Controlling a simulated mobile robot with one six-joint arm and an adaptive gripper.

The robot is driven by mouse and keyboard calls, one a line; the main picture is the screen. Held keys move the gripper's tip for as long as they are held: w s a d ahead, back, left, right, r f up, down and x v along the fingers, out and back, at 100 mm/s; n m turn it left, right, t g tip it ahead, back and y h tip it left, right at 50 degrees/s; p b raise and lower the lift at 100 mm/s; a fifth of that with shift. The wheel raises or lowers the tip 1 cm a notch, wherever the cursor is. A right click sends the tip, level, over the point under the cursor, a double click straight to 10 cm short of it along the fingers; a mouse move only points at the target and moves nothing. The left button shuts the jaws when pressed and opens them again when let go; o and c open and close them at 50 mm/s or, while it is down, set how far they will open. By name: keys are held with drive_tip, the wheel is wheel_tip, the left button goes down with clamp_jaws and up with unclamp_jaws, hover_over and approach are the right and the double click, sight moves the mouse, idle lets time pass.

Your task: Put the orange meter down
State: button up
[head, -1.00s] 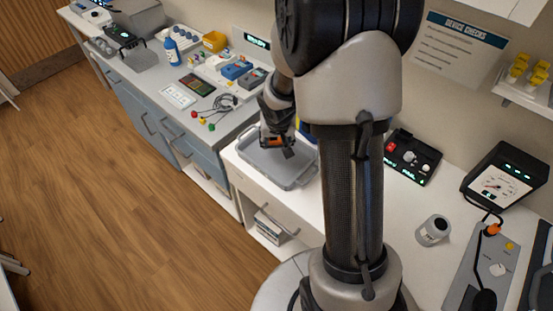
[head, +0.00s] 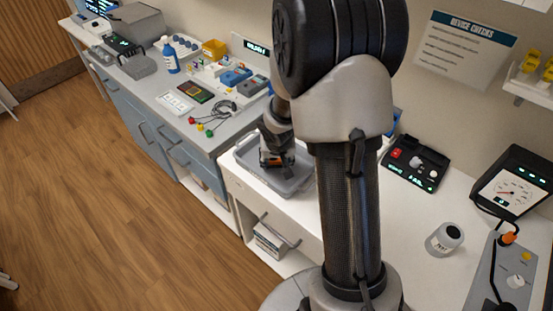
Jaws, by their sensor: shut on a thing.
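My gripper (head: 277,164) is over the grey tray (head: 291,187) on the white counter, left of my arm column. The meter is low, within the tray's outline. I cannot tell whether it touches the tray floor. My own arm hides the tray's right end.
Coloured leads (head: 209,126) and a blue bottle (head: 170,56) are on the left counter. Bare counter lies around the jar.

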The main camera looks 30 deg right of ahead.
drive_tip(key=o, duration=1.1)
drive_tip(key=shift+f, duration=0.1)
drive_tip(key=shift+o, duration=0.2)
drive_tip(key=shift+r+p, duration=0.25)
drive_tip(key=shift+p, duration=0.1)
drive_tip(key=s+a+r+n+p, duration=0.1)
drive_tip(key=s+a+r+p, duration=0.1)
drive_tip(key=s+r, duration=0.35)
drive_tip(key=s+a+r+p, duration=0.2)
drive_tip(key=r, duration=0.7)
drive_tip(key=s+a+r+n+p, duration=0.1)
drive_tip(key=s+a+r+p, duration=0.15)
drive_tip(key=r, duration=0.55)
drive_tip(key=s+a+r+n+y, duration=0.1)
drive_tip(key=s+a+r, duration=0.2)
drive_tip(key=s, duration=0.4)
drive_tip(key=s+a+r+n+y, duration=0.1)
drive_tip(key=s+a+r+n, duration=0.1)
drive_tip(key=s, duration=0.6)
drive_tip(key=shift+a+r+b, duration=0.35)
drive_tip(key=shift+a+r, duration=0.2)
drive_tip(key=shift+a, duration=0.65)
